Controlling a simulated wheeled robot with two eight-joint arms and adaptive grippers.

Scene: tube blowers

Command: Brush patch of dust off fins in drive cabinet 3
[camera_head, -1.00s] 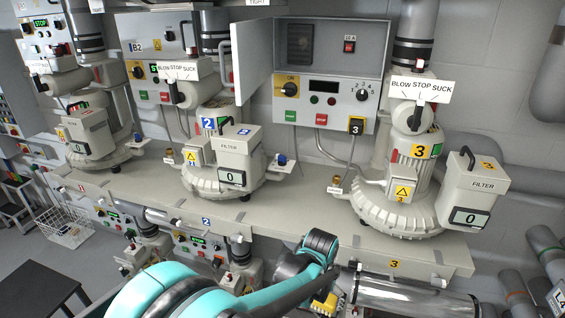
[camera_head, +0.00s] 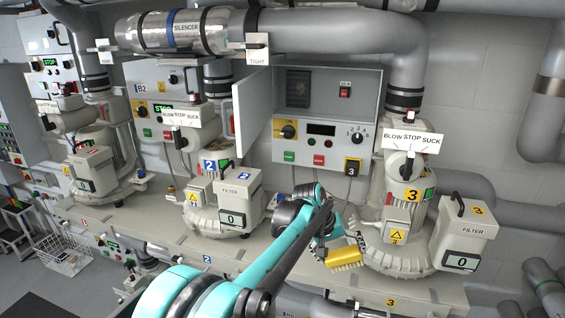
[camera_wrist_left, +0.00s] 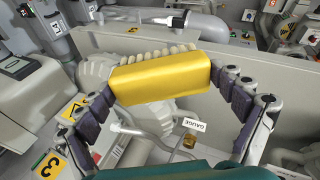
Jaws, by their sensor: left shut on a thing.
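Drive cabinet 3 (camera_head: 327,124) stands open on the wall, its door (camera_head: 252,94) swung out to the left. Inside, dark fins (camera_head: 298,88) show at the upper left; I cannot make out the dust at this size. My left gripper (camera_head: 335,245) is shut on a yellow brush (camera_head: 347,258) with pale bristles, below the cabinet and left of blower 3. The left wrist view shows the brush's yellow block (camera_wrist_left: 162,78) between both fingers, bristles along its far edge. My right gripper is not in view.
Blower 3 (camera_head: 390,258) and its filter box (camera_head: 462,236) stand right of the brush. Blower 2's filter box (camera_head: 236,200) stands to the left. A gauge label (camera_wrist_left: 194,124) shows close below the brush.

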